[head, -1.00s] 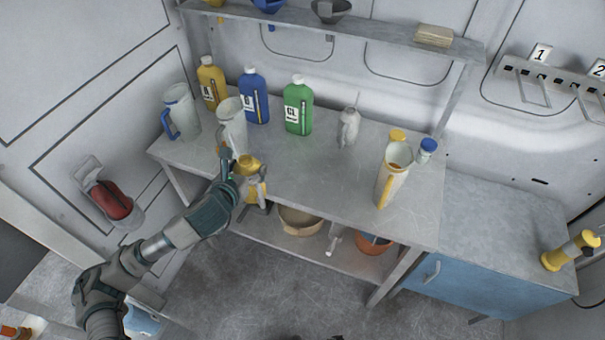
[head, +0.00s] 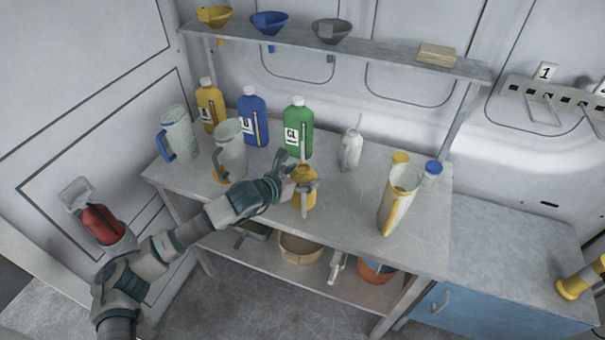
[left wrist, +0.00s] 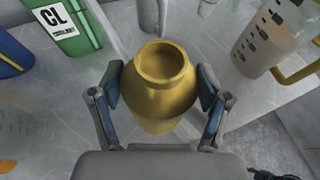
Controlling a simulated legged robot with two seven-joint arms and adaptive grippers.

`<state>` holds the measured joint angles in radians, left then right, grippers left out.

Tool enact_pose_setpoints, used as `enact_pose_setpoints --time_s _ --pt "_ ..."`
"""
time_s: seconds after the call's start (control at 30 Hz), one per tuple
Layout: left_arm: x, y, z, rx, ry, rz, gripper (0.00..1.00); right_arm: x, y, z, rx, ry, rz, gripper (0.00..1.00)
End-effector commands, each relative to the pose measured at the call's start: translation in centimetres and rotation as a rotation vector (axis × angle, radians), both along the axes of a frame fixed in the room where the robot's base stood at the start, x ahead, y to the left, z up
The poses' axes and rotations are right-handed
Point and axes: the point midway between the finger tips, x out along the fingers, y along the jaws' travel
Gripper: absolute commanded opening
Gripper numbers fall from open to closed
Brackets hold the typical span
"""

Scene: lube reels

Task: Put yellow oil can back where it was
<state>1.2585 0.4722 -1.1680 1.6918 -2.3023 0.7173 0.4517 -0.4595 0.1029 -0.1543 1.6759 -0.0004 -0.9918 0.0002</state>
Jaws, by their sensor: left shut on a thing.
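The yellow oil can (head: 304,199) is at the front middle of the workbench in the head view, below the green bottle in the picture. My left gripper (head: 296,176) is shut on it. In the left wrist view the can (left wrist: 162,95) is upright, with its round top facing the camera, and a blue-padded finger presses each side. I cannot tell whether its base touches the bench or hangs just above it. My right gripper is not in view.
On the workbench (head: 345,205) stand yellow (head: 209,108), blue (head: 252,118) and green (head: 297,128) bottles, a small white can (head: 351,149) and several clear jugs, including a part-filled one (head: 398,200) at right. Funnels sit on the shelf above. Clear bench lies right of the yellow can.

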Motion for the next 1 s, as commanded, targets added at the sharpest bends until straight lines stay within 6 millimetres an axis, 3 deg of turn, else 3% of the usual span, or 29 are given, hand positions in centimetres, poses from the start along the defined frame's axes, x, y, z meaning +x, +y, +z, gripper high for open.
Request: enact_pose_setpoints --time_s 0.1,0.3,0.43,0.63,0.93,0.97,1.0 --pt "3.0 -0.2 0.0 0.000 -0.002 0.004 0.23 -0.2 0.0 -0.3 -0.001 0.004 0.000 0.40" --pt "5.3 -0.3 -0.4 -0.001 -0.002 0.001 0.23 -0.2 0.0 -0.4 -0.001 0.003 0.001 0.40" --pt "5.5 -0.3 -1.2 0.000 -0.001 0.001 0.23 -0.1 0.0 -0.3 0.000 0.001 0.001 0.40" --pt "5.5 -0.3 -3.8 0.000 -0.001 0.001 0.23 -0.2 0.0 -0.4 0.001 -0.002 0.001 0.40" --pt "5.5 -0.3 -4.2 0.000 -0.001 0.001 0.23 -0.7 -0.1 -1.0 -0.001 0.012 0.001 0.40" --pt "5.5 -0.3 -4.2 0.000 0.000 0.001 0.83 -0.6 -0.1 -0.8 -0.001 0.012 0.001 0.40" --pt "5.5 -0.3 -4.2 0.000 0.000 0.001 0.93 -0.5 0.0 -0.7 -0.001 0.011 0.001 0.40"
